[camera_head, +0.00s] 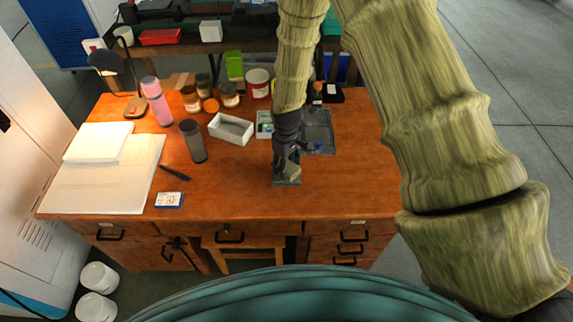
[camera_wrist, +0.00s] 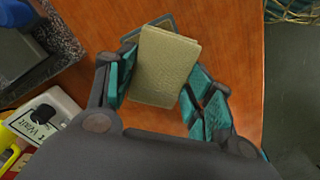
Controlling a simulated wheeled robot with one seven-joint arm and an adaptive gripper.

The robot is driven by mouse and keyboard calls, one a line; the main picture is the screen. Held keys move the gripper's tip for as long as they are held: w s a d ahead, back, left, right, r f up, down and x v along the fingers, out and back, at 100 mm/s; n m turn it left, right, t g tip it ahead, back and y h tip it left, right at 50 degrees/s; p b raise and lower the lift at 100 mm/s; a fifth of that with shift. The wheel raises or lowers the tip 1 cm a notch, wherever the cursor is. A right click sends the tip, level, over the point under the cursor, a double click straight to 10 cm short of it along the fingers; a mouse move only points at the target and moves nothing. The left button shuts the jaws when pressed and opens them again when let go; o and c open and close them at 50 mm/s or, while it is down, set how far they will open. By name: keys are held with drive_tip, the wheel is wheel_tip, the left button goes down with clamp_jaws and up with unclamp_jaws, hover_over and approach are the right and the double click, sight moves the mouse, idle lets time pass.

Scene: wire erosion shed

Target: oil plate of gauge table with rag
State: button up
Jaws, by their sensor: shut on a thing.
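My gripper (camera_wrist: 160,92) is shut on a folded beige-green rag (camera_wrist: 168,62), which sits between its teal finger pads. The rag also shows in the head view (camera_head: 294,172), low over the front middle of the wooden table. A flat teal-grey piece (camera_head: 286,183) lies under the rag, mostly hidden; its edge shows in the wrist view (camera_wrist: 150,27). I cannot tell whether rag and piece touch. A grey speckled slab (camera_head: 322,147) with dark and blue parts, perhaps the gauge table, stands just behind and right of my gripper; its corner shows in the wrist view (camera_wrist: 68,42).
A white box (camera_head: 231,129), a dark cup (camera_head: 193,141), a pink bottle (camera_head: 157,101) and several brown jars stand left of my arm. A dark pen (camera_head: 175,173) and a small blue-white box (camera_head: 169,200) lie front left. The table's front right is clear.

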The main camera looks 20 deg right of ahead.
drive_tip(key=shift+r+p, duration=1.4)
drive_tip(key=shift+r, duration=1.15)
drive_tip(key=shift+s+f, duration=0.1)
drive_tip(key=shift+f, duration=0.15)
drive_tip(key=s+f+m+b, duration=0.1)
drive_tip(key=b, duration=0.1)
drive_tip(key=s+a+f+m+b, duration=0.1)
drive_tip(key=s+m+b, duration=0.1)
drive_tip(key=s+f+m+b, duration=0.1)
drive_tip(key=s+m+b, duration=0.1)
drive_tip(key=b, duration=0.1)
drive_tip(key=shift+s+a+f, duration=0.15)
drive_tip(key=shift+a, duration=0.05)
drive_tip(key=shift+s+f+m+b, duration=0.2)
drive_tip(key=shift+s+m+b, duration=0.15)
drive_tip(key=shift+s+m, duration=0.25)
drive_tip(key=shift+a, duration=0.15)
